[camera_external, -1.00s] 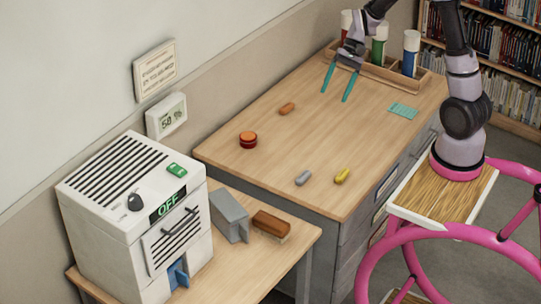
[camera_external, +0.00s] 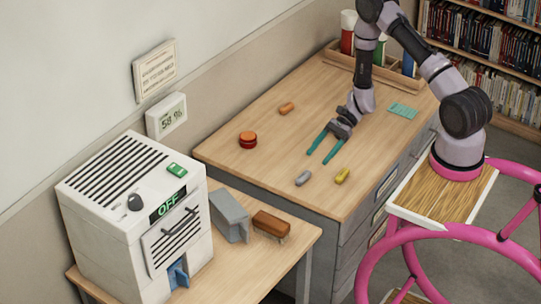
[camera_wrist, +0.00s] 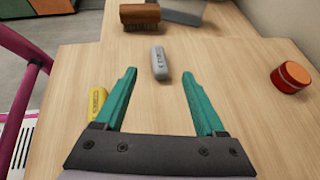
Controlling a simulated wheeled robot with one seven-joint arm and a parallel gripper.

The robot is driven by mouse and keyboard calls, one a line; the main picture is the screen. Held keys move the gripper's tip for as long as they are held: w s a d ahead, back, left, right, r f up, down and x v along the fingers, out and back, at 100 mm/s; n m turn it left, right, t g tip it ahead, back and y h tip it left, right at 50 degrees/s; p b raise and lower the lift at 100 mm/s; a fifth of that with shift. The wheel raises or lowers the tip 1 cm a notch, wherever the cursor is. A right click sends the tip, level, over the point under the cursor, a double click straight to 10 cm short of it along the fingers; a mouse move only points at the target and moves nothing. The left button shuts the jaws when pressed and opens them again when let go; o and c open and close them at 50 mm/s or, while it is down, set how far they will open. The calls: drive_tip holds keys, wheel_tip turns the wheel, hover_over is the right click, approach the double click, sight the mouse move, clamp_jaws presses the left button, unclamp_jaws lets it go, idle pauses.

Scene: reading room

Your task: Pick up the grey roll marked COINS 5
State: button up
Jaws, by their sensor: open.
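The grey roll (camera_external: 303,178) lies on the wooden desk near its front edge. In the wrist view the grey roll (camera_wrist: 159,63) shows dark marking that is too small to read surely, and it lies just beyond the fingertips, between their lines. My gripper (camera_external: 317,159) is open and empty, with its teal fingers pointing down toward the roll from behind it. In the wrist view my gripper (camera_wrist: 159,73) has its two fingers wide apart, and nothing is between them.
A yellow roll (camera_external: 342,176) lies right of the grey one, close to a finger in the wrist view (camera_wrist: 97,103). An orange roll (camera_external: 287,108) and a red round tin (camera_external: 248,140) lie farther left. A brush (camera_external: 271,224) and grey block (camera_external: 229,216) sit on the lower table.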

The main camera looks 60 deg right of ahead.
sight(304, 175)
drive_tip(key=x, duration=0.8)
drive_tip(key=shift+s, duration=0.15)
drive_tip(key=shift+c, duration=0.4)
drive_tip(key=shift+r, duration=0.1)
clamp_jaws()
